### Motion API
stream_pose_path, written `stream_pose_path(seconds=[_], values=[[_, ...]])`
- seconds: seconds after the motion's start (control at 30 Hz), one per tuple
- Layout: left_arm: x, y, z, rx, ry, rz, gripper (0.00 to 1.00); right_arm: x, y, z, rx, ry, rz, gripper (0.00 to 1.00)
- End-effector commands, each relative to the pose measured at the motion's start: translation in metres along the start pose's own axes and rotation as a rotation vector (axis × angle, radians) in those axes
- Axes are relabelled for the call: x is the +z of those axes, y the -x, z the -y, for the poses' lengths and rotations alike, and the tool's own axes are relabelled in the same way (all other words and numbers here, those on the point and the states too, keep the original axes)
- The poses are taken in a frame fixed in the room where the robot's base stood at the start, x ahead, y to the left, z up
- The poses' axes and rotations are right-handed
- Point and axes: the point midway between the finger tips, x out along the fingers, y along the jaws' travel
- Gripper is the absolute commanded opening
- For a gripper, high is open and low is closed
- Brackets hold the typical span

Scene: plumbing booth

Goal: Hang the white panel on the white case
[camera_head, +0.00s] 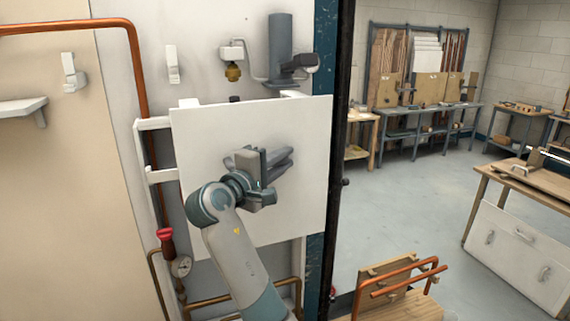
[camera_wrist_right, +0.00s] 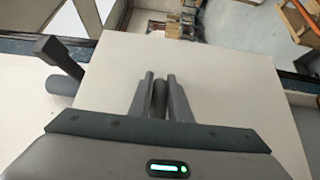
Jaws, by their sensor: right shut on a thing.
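The white panel (camera_head: 212,130) is a flat square board, held upright in front of the white case (camera_head: 141,125) in the head view. The case is a white frame on the wall; its left side and bits of its top edge show past the panel, and the rest is hidden. The panel is slightly tilted in the picture. My right gripper (camera_head: 268,165) is shut on a grey handle in the middle of the panel's face. The right wrist view shows the fingers (camera_wrist_right: 161,98) around that handle and the panel (camera_wrist_right: 220,90) below. Whether the panel touches the case cannot be told. My left gripper is out of view.
Copper pipe (camera_head: 134,70) runs down the wall left of the case. A grey cylinder (camera_head: 280,50) with fittings is above the panel. A dark post (camera_head: 341,150) bounds the right; beyond it are workbenches and open floor.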

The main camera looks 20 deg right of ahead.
Motion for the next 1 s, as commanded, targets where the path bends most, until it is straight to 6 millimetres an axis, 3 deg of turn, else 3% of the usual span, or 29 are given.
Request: stream_pose_path(seconds=[1.0], values=[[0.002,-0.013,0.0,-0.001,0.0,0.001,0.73,-0.032,-0.024,0.0,0.004,-0.003,0.0,0.0]])
